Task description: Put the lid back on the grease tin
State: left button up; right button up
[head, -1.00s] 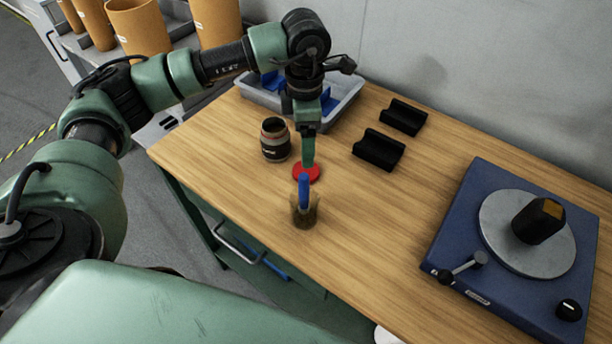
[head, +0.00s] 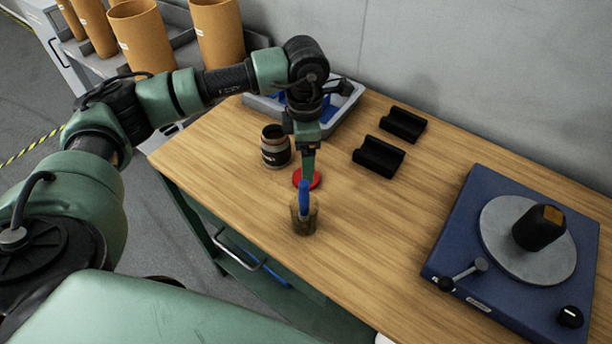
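The grease tin (head: 275,148), a dark can with a light band and an open-looking top, stands upright on the wooden workbench. The red round lid (head: 315,180) lies on the bench to the right of the tin and nearer to me, apart from it. My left gripper (head: 307,173) points down at the lid, its fingertips over or at it. The gripper hides part of the lid, and I cannot tell whether it touches it. Its fingers line up in this view, so their opening does not show. My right gripper is not in view.
A jar with a blue-handled tool (head: 304,216) stands just in front of the lid. Two black holders (head: 379,157) lie to the right. A grey bin with blue items (head: 346,108) is behind. A blue turntable device (head: 450,235) fills the right. Bench between is clear.

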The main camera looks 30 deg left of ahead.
pick_arm(q)
jog(key=shift+s+f, duration=0.1)
jog(key=shift+f, duration=0.15)
jog(key=f+p, duration=0.1)
jog(key=f, duration=0.2)
jog(key=shift+s+f+p, duration=0.2)
jog(key=shift+f+p, duration=0.15)
jog(key=shift+p, duration=0.05)
jog(key=shift+w+f, duration=0.1)
jog(key=shift+f, duration=0.4)
jog(key=c, duration=1.4)
jog(key=shift+r, duration=0.15)
notch_tip(320, 180, up, 20)
jog(key=b, duration=0.3)
